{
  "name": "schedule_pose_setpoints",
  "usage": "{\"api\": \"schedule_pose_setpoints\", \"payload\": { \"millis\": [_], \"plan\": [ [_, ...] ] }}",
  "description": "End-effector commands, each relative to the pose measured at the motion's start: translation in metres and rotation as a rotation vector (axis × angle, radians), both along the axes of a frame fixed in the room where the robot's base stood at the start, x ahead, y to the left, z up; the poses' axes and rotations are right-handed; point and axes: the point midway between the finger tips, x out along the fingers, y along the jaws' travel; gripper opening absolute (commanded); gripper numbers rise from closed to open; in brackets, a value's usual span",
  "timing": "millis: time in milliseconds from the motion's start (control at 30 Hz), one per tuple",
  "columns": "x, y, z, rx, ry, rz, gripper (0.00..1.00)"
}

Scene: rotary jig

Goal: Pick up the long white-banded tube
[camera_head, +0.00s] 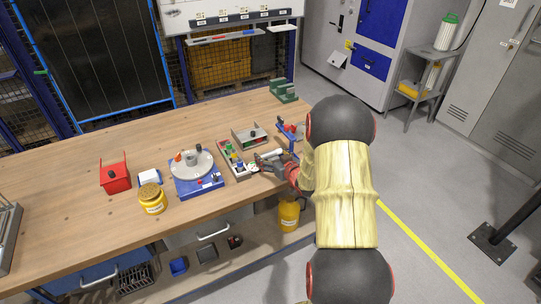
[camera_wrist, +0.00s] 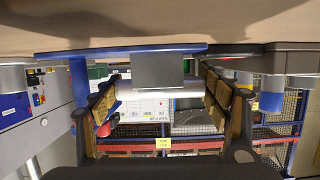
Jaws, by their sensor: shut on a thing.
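A pale, whitish-grey tube (camera_head: 271,154) lies between the fingers of my gripper (camera_head: 265,163) near the right front part of the bench. In the wrist view the tube (camera_wrist: 188,91) runs crosswise from finger to finger, and my gripper (camera_wrist: 162,100) is shut on it. A dark grey block hides the tube's middle there. I cannot make out its band or whether it is clear of the bench.
A blue stand (camera_head: 287,131) is close behind my gripper. A tray of coloured pieces (camera_head: 234,160) and a grey open box (camera_head: 249,137) are to its left. The rotary jig (camera_head: 192,165), yellow jar (camera_head: 152,198) and red box (camera_head: 114,177) stand farther left. Bare bench lies beyond them.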

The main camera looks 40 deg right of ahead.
Motion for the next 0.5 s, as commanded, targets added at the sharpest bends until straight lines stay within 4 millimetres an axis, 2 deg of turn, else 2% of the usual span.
{"api": "schedule_pose_setpoints", "payload": {
  "millis": [200, 500],
  "plan": [
    [0.0000, 0.0000, 0.0001, 0.000, 0.000, 0.000, 0.48],
    [0.0003, -0.0002, 0.0031, 0.000, -0.001, 0.000, 0.47]
  ]
}}
